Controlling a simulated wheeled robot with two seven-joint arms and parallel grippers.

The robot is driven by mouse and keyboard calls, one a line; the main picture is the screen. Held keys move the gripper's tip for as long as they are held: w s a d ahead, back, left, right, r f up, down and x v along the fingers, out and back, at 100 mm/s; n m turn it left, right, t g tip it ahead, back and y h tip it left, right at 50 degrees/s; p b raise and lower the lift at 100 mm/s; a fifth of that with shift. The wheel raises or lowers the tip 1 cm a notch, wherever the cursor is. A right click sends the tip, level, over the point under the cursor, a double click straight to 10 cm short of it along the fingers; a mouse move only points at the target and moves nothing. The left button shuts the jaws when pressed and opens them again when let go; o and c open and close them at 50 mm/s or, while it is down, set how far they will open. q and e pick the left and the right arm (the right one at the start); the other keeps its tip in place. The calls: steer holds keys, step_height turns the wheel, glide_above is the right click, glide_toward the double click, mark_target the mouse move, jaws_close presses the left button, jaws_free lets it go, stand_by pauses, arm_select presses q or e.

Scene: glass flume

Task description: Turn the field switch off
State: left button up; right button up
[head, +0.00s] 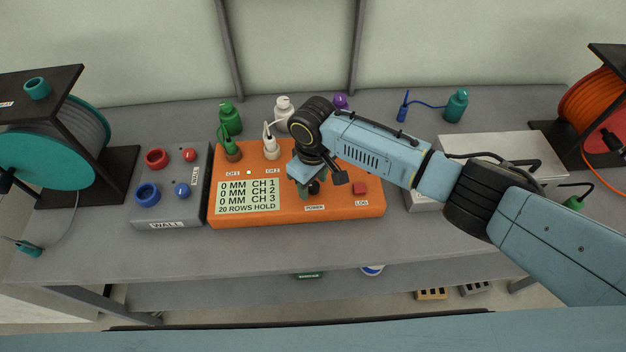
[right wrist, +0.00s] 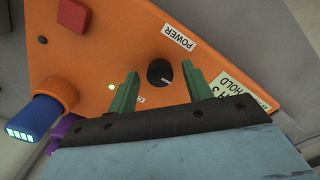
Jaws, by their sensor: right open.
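The orange instrument box (head: 230,217) stands on the bench with a display and a red button (head: 360,187). A round black knob (right wrist: 160,72) with a light pointer mark sits on its face, next to a POWER label (right wrist: 179,38). My right gripper (right wrist: 160,71) is open over the box, its green fingers on either side of the knob with gaps showing. In the head view the right gripper (head: 308,190) points down at the box and partly hides the knob. A small label beside the knob is mostly covered by a finger; I read no "field" label. My left gripper is out of view.
A grey WALL box (head: 170,210) with red and blue caps stands left of the orange box. A light metal case (head: 500,150) is behind my right arm. Cable reels (head: 60,150) flank the bench.

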steer(key=c, duration=1)
steer(key=shift+n, duration=0.4)
steer(key=shift+r+n+p, duration=0.1)
steer(key=shift+n+p, duration=0.55)
steer(key=shift+n, duration=0.25)
steer(key=n+p, duration=0.1)
steer(key=n, duration=0.2)
steer(key=shift+n, duration=0.3)
steer(key=n, duration=0.5)
steer(key=shift+p, duration=0.3)
steer(key=n, duration=0.6)
steer(key=shift+n, duration=0.3)
